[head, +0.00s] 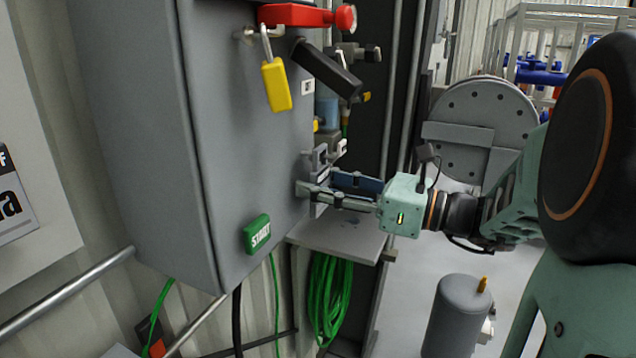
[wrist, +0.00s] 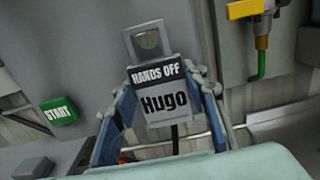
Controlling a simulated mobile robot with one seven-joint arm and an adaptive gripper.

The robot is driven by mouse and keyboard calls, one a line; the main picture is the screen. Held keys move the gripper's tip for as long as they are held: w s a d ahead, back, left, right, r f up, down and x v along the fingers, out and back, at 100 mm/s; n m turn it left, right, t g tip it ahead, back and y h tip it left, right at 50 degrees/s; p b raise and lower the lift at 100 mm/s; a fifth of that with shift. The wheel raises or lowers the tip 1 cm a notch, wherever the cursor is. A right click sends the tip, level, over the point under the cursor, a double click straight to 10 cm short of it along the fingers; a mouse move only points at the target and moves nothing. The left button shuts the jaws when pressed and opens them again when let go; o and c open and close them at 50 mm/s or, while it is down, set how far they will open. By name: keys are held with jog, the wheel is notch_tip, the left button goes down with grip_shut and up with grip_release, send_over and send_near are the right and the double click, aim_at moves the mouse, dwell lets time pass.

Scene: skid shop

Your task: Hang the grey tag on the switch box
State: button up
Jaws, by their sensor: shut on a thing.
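The grey tag (wrist: 168,103) reads "HANDS OFF" and "HUGO" in the wrist view, with a square loop (wrist: 148,38) at its top. My gripper (wrist: 168,92) is shut on the tag, one finger at each side edge. The tag is upright, slightly tilted. In the head view my gripper (head: 318,186) is by the right front edge of the switch box (head: 205,130), with the tag (head: 319,160) partly hidden between the fingers. I cannot tell whether the tag touches the box.
A green START button (head: 257,233) is low on the box; it also shows in the wrist view (wrist: 59,110). A small grey shelf (head: 345,238) lies under my gripper, with coiled green cable (head: 330,295) below. A grey cylinder (head: 458,315) stands at the lower right.

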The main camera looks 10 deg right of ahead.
jog(key=o, duration=0.9)
jog(key=shift+o, duration=0.2)
